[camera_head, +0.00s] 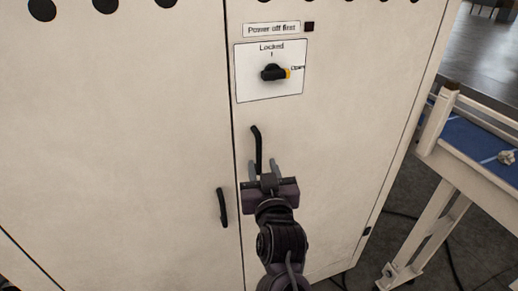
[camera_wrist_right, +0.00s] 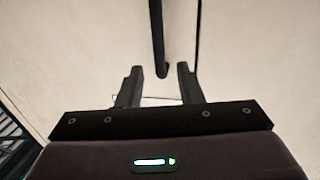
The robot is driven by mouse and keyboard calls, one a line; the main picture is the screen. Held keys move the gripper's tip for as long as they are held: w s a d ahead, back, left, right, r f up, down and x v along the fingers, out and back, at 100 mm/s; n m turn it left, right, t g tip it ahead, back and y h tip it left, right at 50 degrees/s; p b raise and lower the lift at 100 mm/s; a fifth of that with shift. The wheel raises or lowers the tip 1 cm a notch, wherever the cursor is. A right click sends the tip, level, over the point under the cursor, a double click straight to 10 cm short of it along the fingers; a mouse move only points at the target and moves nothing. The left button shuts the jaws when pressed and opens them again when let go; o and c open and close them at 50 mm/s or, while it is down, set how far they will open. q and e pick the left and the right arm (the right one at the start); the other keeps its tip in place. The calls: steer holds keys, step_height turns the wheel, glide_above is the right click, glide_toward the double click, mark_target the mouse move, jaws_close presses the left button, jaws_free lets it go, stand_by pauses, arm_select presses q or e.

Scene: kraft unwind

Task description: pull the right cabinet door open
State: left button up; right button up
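The right cabinet door (camera_head: 340,120) is off-white and looks closed, with a dark seam along its left edge. Its black vertical handle (camera_head: 257,150) stands near that seam. My right gripper (camera_head: 265,166) is at the handle's lower end, fingers pointing at the door. In the right wrist view the two fingers (camera_wrist_right: 159,82) are apart, and the handle (camera_wrist_right: 157,35) ends between them from above, with a gap on each side. A rotary switch (camera_head: 274,72) sits above the handle; its black knob lies sideways toward a yellow mark. My left gripper is not in view.
The left door (camera_head: 120,130) has its own black handle (camera_head: 222,207). A label reading "Power off first" (camera_head: 271,29) is above the switch. A white-framed table with a blue top (camera_head: 470,140) stands to the right; cables (camera_head: 452,262) lie on the dark floor.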

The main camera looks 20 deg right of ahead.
mark_target(259, 149)
steer(key=w, duration=0.2)
steer(key=w+p, duration=0.1)
steer(key=w, duration=0.1)
steer(key=w+d+r, duration=0.1)
steer(key=w, duration=0.1)
steer(key=shift+w+d+p, duration=0.1)
steer(key=shift+w+p, duration=0.05)
steer(key=shift+p, duration=0.15)
steer(key=shift+w, duration=0.5)
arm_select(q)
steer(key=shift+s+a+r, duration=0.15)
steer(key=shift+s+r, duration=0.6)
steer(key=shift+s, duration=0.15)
arm_select(e)
steer(key=shift+w+f, duration=0.1)
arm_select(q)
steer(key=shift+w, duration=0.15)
arm_select(e)
jaws_close()
